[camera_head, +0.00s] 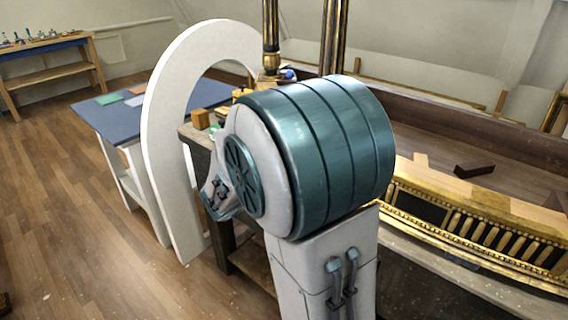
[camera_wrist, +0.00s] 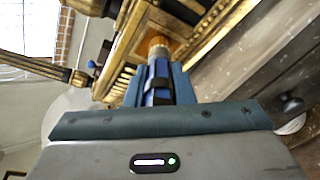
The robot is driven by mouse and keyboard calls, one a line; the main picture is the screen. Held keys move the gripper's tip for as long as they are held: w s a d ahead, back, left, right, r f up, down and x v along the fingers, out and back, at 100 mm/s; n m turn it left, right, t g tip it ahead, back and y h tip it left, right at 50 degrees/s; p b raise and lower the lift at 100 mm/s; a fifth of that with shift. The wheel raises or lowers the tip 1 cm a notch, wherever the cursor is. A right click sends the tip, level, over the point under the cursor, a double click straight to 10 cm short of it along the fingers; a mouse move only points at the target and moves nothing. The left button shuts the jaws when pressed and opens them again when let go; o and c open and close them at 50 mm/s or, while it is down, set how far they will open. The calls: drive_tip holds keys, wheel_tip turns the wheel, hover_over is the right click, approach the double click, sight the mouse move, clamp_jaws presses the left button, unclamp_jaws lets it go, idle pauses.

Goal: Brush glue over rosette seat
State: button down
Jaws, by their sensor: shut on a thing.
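The brush's light tan tip points toward a gilt-framed, orange-brown panel (camera_wrist: 138,32) on the console. I cannot tell whether the tip touches it, and no rosette seat can be made out clearly. In the head view the gilt console apron (camera_head: 480,226) lies at the right, with a beaded edge and slotted ornament. My gripper and the brush are hidden there behind my large teal and white arm.
A blue-topped table (camera_head: 108,119) with coloured sheets stands at the left, behind a tall white arch (camera_head: 160,130). A dark block (camera_head: 474,169) lies on the workbench. A shelf bench (camera_head: 50,68) stands far left. The wooden floor at left is clear.

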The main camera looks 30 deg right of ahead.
drive_tip(key=shift+r+b, duration=0.4)
drive_tip(key=shift+b, duration=1.15)
idle(0.7)
drive_tip(key=a, duration=0.6)
drive_tip(key=shift+s, duration=0.35)
